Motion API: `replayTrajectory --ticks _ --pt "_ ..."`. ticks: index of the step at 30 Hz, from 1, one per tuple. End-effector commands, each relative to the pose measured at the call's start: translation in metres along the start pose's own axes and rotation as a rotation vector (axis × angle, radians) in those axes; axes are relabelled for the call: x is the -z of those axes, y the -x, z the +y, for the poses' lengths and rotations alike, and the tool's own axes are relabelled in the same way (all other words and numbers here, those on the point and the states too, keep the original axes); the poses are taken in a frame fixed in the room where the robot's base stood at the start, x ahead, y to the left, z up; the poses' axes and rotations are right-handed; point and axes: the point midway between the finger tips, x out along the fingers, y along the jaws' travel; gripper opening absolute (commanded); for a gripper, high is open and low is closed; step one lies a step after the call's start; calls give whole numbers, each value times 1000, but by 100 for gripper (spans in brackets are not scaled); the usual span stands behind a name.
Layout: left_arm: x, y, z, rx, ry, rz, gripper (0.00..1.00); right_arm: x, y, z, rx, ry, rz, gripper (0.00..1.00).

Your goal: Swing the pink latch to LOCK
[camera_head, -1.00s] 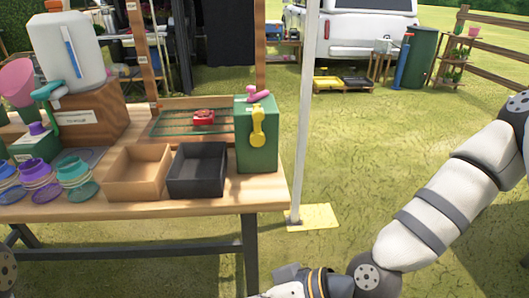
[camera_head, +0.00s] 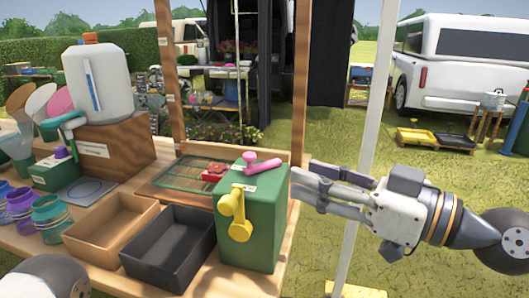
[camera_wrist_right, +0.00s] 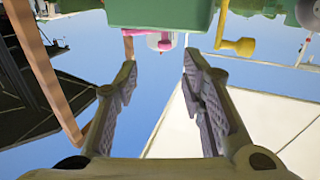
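The pink latch (camera_head: 263,165) lies flat on top of the green box (camera_head: 262,220), its round knob end beside a small white label that I cannot read. In the wrist view the latch (camera_wrist_right: 135,31) shows beyond the fingertips, on the green box (camera_wrist_right: 160,12). My right gripper (camera_head: 303,180) is just right of the box at about the height of its top, apart from the latch. Its fingers (camera_wrist_right: 160,68) are spread with nothing between them. My left gripper is not in view.
A yellow crank handle (camera_head: 236,212) is on the box's front. A black tray (camera_head: 165,265) and a brown tray (camera_head: 105,235) stand to its left. A red item (camera_head: 214,171) is behind it. A white pole (camera_head: 365,150) rises on the right, by my right gripper.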

Motion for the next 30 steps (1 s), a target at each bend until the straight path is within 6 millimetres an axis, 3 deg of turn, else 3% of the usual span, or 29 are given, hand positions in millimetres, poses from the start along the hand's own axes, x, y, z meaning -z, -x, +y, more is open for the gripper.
replayTrajectory --ticks 4,9,15,19,26,27,30 --pt "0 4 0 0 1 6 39 2 -22 -2 6 6 0 37" --pt "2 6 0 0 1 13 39 1 -67 -2 5 4 -1 37" --pt "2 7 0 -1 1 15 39 1 -107 -1 2 0 0 37" --pt "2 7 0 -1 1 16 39 1 -118 -1 1 0 0 37" --pt "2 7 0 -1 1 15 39 1 -120 -1 1 -1 0 37" --pt "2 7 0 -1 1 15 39 1 -120 -1 1 -1 0 35" --pt "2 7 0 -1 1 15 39 1 -120 -1 1 -1 0 12"
